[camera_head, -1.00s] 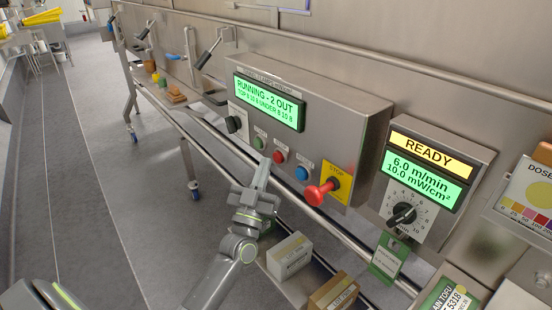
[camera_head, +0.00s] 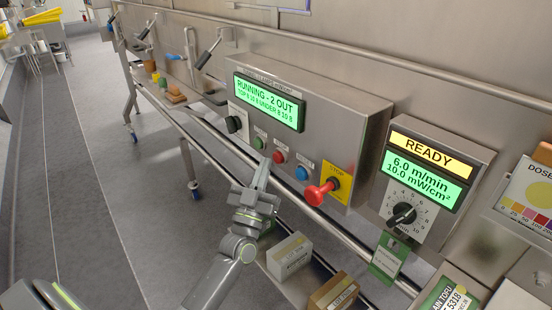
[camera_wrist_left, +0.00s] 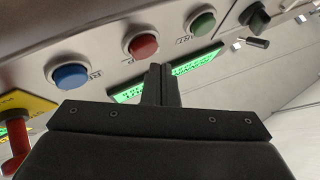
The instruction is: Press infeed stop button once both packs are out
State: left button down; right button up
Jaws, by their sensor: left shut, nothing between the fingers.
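The control box (camera_head: 340,120) has a row of buttons: green (camera_head: 259,143), red (camera_head: 280,157) and blue (camera_head: 302,173). Their small labels are too small to read for sure. Its green display (camera_head: 268,101) reads "RUNNING - 2 OUT". A white pack (camera_head: 290,257) and a brown pack (camera_head: 333,292) lie side by side low in front. My left gripper (camera_head: 263,166) is shut and empty, just in front of the row, near the red button. My right gripper is out of view.
A large red stop knob (camera_head: 320,193) on a yellow plate sticks out right of the blue button. A black selector (camera_head: 234,124) is at the left end. A steel rail (camera_head: 330,226) runs below the box. A "READY" panel (camera_head: 428,150) stands to the right.

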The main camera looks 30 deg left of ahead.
pick_arm(q)
jog(key=shift+w+d, duration=0.2)
jog(key=shift+w, duration=0.2)
jog(key=shift+w+d, duration=0.1)
jog(key=shift+w, duration=0.15)
dwell(0.5)
jog(key=shift+w+d, duration=0.1)
jog(key=shift+w, duration=0.15)
dwell(0.4)
